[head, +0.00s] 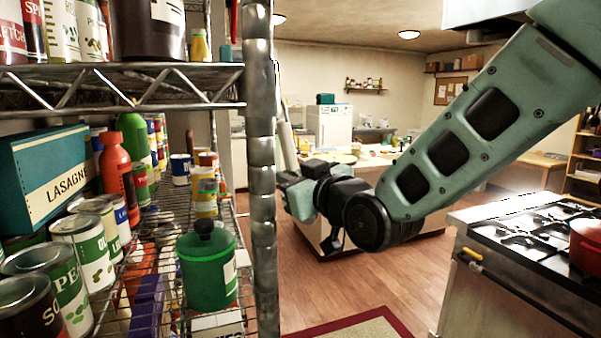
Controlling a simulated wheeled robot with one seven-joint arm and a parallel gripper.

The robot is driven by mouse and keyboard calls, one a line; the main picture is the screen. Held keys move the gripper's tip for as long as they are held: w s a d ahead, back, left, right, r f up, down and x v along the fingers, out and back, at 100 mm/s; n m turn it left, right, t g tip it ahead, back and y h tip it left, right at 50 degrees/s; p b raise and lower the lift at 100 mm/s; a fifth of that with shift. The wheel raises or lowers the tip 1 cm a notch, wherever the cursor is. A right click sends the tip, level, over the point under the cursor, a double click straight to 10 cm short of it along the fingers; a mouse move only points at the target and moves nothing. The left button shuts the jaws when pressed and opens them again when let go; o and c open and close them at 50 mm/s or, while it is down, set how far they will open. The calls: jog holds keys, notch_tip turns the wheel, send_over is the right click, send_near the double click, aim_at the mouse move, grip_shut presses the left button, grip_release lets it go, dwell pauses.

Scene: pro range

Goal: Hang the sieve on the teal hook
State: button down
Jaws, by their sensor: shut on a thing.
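My gripper (301,190) is at the end of my green arm, in the middle of the head view, just right of the shelf's metal post. It is seen from the side and the post hides part of it, so its fingertips do not show clearly. A narrow grey shape (286,146) rises above it close beside the post; it appears to be the sieve seen edge-on, held in the shut jaws. Its bowl and handle cannot be told apart. I cannot make out the teal hook in this view.
A wire shelf rack (120,85) with cans, bottles and a lasagne box (46,178) fills the left, bounded by its post (261,180). A stove (500,270) with a red pot (585,248) stands at right. Wooden floor (360,285) lies open between them.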

jog(key=shift+s+a+f+b, duration=0.2)
jog(key=shift+a+f+b, duration=0.15)
jog(key=shift+a+b, duration=0.2)
jog(key=shift+s+a+f+b, duration=0.15)
jog(key=shift+a+f+b, duration=0.25)
jog(key=shift+a, duration=0.1)
jog(key=shift+a, duration=0.1)
jog(key=c, duration=1.3)
grip_release()
jog(key=shift+c, duration=0.2)
